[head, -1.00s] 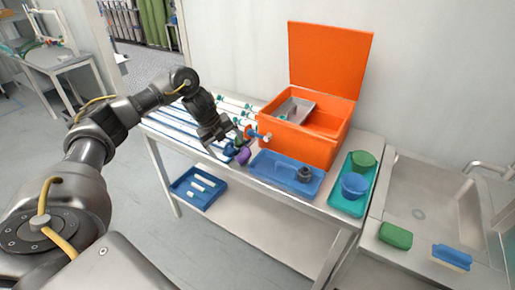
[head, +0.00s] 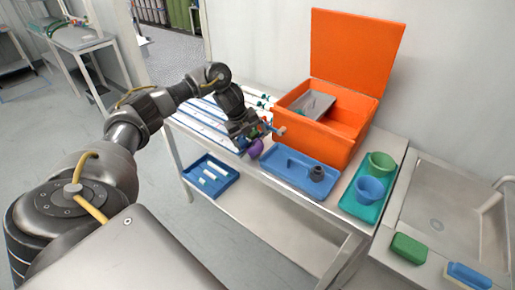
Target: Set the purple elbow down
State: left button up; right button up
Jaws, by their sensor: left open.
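The purple elbow (head: 255,149) is a small rounded piece at the front edge of the table, by the ends of the long white tubes. My left gripper (head: 247,136) is open, just above and against the elbow in the picture. Its fingers cover part of the fittings there, and I cannot tell whether they touch the elbow. My right gripper is not in view.
A blue tray (head: 280,170) with a dark round part (head: 317,173) lies right of the elbow. Behind it stands an open orange box (head: 312,140). A teal tray (head: 357,208) holds a blue cup (head: 369,189) and a green cup (head: 382,164). A sink is at right.

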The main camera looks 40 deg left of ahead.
aim_at(255, 145)
pick_arm(q)
jog(key=shift+f+p, duration=0.4)
jog(key=shift+f, duration=0.05)
jog(key=p+x, duration=0.1)
jog(key=x, duration=0.3)
jog(key=shift+w+f, duration=0.1)
jog(key=shift+w, duration=0.05)
jog(key=shift+c, duration=0.4)
jog(key=c, duration=1.1)
jog(key=shift+o, duration=0.2)
